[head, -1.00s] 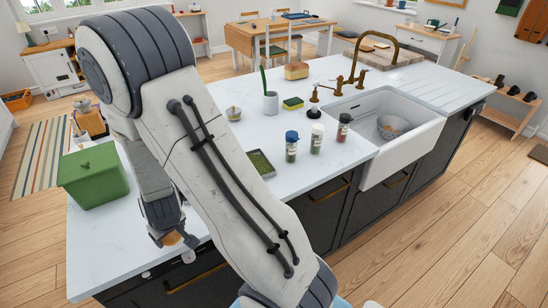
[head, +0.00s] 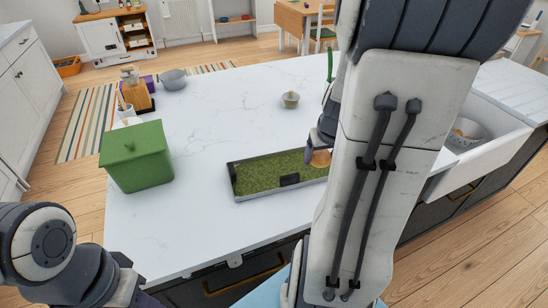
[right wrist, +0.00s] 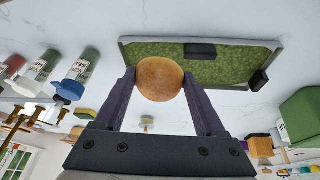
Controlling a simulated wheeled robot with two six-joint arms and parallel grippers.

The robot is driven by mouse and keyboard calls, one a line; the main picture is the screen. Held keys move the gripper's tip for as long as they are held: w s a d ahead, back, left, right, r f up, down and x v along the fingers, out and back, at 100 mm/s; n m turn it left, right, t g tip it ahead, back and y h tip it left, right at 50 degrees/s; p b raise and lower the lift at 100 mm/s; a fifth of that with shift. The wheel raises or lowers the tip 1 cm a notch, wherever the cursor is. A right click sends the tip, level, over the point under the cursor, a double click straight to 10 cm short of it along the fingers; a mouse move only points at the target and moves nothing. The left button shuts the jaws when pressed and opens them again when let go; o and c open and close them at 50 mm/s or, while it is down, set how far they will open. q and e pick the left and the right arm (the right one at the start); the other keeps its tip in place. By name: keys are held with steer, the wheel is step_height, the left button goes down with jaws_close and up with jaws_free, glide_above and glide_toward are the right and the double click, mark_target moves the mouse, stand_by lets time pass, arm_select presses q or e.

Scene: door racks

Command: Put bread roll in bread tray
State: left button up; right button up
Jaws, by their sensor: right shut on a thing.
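The bread roll (head: 320,159) is round and golden brown. In the right wrist view the roll (right wrist: 160,79) sits between the two purple fingers of my right gripper (right wrist: 160,86), which is shut on it. In the head view my right gripper (head: 322,142) is partly hidden by my arm, with the roll by the tray's right end. The tray (head: 236,186) is shallow and grey-rimmed with a green floor; the right wrist view shows the tray (right wrist: 215,41) beyond the roll. I cannot tell if they touch. My left gripper (head: 140,297) is cut off at the bottom left.
A green lidded bin (head: 135,158) stands on the white counter at left. A small pot (head: 290,99) and a grey bowl (head: 173,79) are behind the tray. A white sink (head: 480,150) is at right. The counter between bin and tray is clear.

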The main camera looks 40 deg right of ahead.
steer(key=shift+w+f, duration=0.1)
steer(key=shift+w, duration=0.2)
steer(key=p, duration=0.6)
glide_above(282, 170)
steer(key=s, duration=0.2)
steer(key=f, duration=0.6)
steer(key=shift+w+a+f, duration=0.15)
steer(key=shift+w+a, duration=0.1)
steer(key=shift+a, duration=0.1)
steer(key=shift+w+f, duration=0.15)
steer(key=shift+f+b, duration=0.7)
steer(key=shift+f, duration=1.35)
steer(key=shift+f, duration=0.1)
steer(key=shift+f, duration=0.15)
steer(key=o, duration=1.3)
steer(key=shift+c, duration=0.2)
